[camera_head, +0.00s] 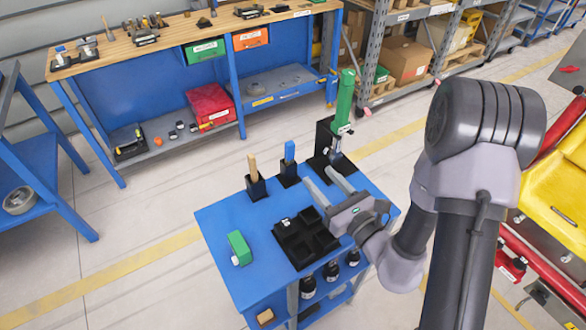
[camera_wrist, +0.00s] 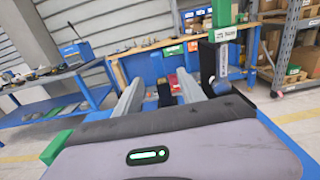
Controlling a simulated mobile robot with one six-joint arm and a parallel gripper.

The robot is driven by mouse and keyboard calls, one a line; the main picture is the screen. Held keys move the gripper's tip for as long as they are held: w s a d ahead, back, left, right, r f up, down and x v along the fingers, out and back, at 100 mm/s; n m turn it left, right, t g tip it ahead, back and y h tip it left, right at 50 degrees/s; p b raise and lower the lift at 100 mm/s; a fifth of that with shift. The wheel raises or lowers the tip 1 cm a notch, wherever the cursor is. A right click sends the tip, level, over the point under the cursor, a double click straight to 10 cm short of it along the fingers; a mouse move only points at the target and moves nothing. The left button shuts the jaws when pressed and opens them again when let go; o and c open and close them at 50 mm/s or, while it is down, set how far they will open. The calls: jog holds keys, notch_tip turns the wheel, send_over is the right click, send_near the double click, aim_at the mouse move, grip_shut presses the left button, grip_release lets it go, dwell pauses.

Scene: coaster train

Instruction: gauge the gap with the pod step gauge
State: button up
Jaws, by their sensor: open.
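My gripper (camera_head: 319,177) is open and empty above the blue cart top (camera_head: 222,218), its fingers pointing toward the cart's back edge. In the wrist view its two grey fingers (camera_wrist: 158,78) are spread, with nothing between them. A green-handled tool (camera_head: 345,98) stands upright in a tall black holder (camera_head: 325,138) at the cart's back right; it also shows in the wrist view (camera_wrist: 226,14). A wooden-handled tool (camera_head: 252,168) and a blue-handled tool (camera_head: 289,151) stand in small black holders. I cannot tell which tool is the pod step gauge. No gap is clearly visible.
A black compartment tray (camera_head: 290,243) and a green block (camera_head: 239,247) are on the cart. A workbench (camera_head: 165,42) stands behind, with shelving (camera_head: 372,50) at the back right. A yellow and red vehicle (camera_head: 556,185) is at the right. Floor left of the cart is clear.

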aim_at(292, 147)
jog(key=x, duration=0.8)
jog(key=r+x, duration=0.1)
jog(key=x, duration=0.3)
jog(key=shift+s+a, duration=0.3)
grip_shut()
jog(key=shift+f, duration=0.1)
dwell(0.5)
